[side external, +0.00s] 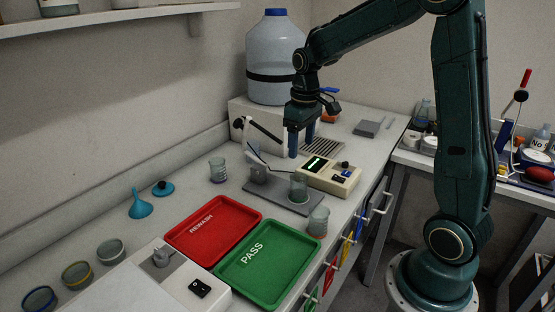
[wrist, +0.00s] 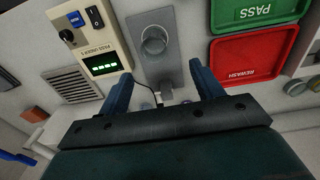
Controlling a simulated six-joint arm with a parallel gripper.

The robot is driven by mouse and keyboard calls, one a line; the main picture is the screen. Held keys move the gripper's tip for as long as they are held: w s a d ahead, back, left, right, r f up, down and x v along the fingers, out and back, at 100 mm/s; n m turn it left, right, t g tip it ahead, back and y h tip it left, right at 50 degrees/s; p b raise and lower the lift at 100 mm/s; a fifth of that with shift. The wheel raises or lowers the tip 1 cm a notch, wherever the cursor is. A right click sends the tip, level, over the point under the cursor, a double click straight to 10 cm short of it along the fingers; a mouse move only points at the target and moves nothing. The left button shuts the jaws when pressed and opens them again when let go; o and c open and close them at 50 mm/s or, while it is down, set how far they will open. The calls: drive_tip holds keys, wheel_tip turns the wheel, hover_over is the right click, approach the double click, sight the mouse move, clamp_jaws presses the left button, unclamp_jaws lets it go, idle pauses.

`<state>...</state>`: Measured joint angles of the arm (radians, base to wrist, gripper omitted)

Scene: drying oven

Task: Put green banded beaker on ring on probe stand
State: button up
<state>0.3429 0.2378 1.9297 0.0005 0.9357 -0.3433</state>
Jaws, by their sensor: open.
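The probe stand is a grey plate (side external: 271,195) with an upright probe post at its back end; in the wrist view, its plate (wrist: 168,22) lies ahead of my fingers. A clear beaker with a faint greenish tint (side external: 299,188) stands upright on the plate, seemingly at the ring; its round rim (wrist: 153,41) shows from above in the wrist view. I cannot clearly make out its band. My gripper (side external: 301,146) is open and empty, above and behind the stand, apart from the beaker. In the wrist view, my gripper (wrist: 163,84) has its fingers spread wide.
A beige meter (side external: 330,178) stands beside the plate. Other beakers stand at the bench's front edge (side external: 318,221) and near the wall (side external: 217,170). A red REWASH tray (side external: 213,228) and green PASS tray (side external: 268,262) lie left of the stand. A large jug (side external: 274,62) stands behind.

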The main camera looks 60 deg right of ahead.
drive_tip(key=s+a+r+t, duration=0.2)
drive_tip(key=s+a+r, duration=0.2)
drive_tip(key=s, duration=0.5)
drive_tip(key=s+a+r+t, duration=0.3)
drive_tip(key=s+a+r, duration=0.1)
drive_tip(key=s+a, duration=0.5)
drive_tip(key=shift+s+a+r, duration=0.2)
drive_tip(key=shift+s+r, duration=0.15)
drive_tip(key=shift+s, duration=0.45)
